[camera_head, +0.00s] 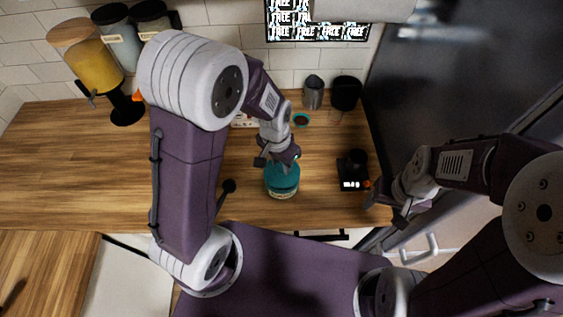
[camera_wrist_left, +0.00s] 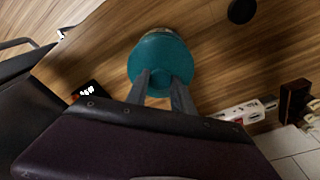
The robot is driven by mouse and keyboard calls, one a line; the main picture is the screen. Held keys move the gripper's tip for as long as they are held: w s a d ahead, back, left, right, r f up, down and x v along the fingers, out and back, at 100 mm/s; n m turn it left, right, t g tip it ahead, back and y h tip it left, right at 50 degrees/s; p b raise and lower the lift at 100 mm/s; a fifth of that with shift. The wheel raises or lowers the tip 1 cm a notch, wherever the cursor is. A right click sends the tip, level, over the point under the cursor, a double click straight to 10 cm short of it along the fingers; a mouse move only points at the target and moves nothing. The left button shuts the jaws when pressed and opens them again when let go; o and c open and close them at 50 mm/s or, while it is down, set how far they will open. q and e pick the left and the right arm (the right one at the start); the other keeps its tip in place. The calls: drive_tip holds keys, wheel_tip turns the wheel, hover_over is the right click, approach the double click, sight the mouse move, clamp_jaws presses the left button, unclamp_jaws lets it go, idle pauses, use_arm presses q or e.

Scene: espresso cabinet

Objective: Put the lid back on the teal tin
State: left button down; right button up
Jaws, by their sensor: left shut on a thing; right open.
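The teal tin (camera_head: 283,194) stands on the wooden counter in front of me, with a pale label band low on its side. Its round teal lid (camera_wrist_left: 150,57) fills the middle of the left wrist view and covers the tin's top. A pale edge of the tin (camera_wrist_left: 160,31) shows past the lid. My left gripper (camera_head: 284,162) is shut on the lid's middle, in line with the tin. I cannot tell whether the lid is fully seated or slightly above the rim. My right gripper (camera_head: 398,212) is open and empty, near the counter's front edge at the right.
A black scale (camera_head: 352,178) with a lit display and dark cup stands right of the tin. A black-knobbed thing (camera_head: 228,186) is left.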

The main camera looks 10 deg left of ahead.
idle(0.5)
use_arm(q)
drive_tip(key=c, duration=0.5)
unclamp_jaws()
wheel_tip(320, 180, up, 7)
drive_tip(key=p, duration=0.6)
drive_tip(key=shift+p, duration=0.4)
clamp_jaws()
